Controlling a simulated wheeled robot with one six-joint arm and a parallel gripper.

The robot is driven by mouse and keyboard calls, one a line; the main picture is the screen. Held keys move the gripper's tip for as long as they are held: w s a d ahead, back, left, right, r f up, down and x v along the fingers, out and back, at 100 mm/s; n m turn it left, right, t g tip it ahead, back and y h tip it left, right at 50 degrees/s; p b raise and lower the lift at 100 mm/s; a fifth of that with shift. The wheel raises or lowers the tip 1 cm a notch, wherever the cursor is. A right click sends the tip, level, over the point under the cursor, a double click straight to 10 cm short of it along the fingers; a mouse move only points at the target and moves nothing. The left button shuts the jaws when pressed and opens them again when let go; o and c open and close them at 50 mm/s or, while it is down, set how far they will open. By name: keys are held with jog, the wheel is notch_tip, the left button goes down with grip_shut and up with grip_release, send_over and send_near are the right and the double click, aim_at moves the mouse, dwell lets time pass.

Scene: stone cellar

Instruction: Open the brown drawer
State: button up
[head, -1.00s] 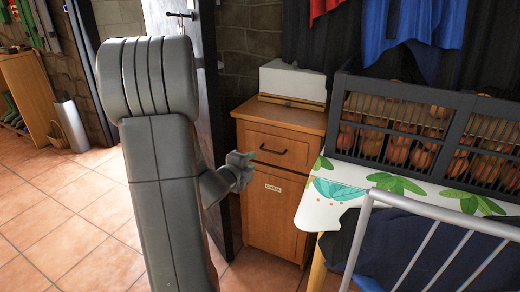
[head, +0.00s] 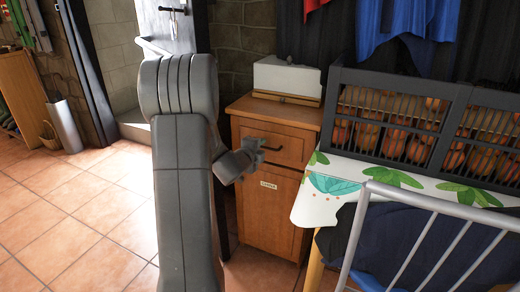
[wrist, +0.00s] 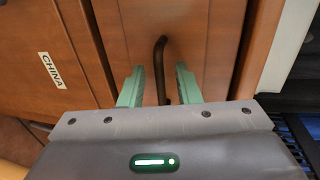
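The brown drawer (head: 294,149) is the upper front of a wooden cabinet and looks shut. Its dark bar handle (head: 276,148) is partly hidden by my gripper (head: 259,154) in the head view. In the wrist view my gripper (wrist: 158,86) is open. Its two green fingers stand on either side of the dark handle (wrist: 160,62), with a gap to it on both sides. The drawer front (wrist: 209,36) fills the space beyond the fingers. I cannot tell exactly how deep the handle sits between them.
A cabinet door (head: 268,208) with a CHINA label lies below the drawer. A white box (head: 287,77) stands on the cabinet. A table with a leaf-patterned cloth (head: 327,207) and a dark crate (head: 385,166) of orange produce are close on the right. A metal railing (head: 432,196) is in front. Tiled floor is clear at left.

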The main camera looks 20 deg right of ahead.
grip_shut()
jog(key=f+b+v, duration=0.3)
jog(key=f+v, duration=0.1)
jog(key=v, duration=1.7)
jog(key=shift+s+a+f, duration=0.25)
jog(key=shift+s+a, duration=0.05)
jog(key=shift+a, duration=0.05)
jog(key=shift+o, duration=0.2)
grip_release()
jog(key=shift+a+r, duration=0.1)
jog(key=p+v, duration=0.3)
jog(key=v, duration=1)
jog(key=shift+s+a, duration=0.2)
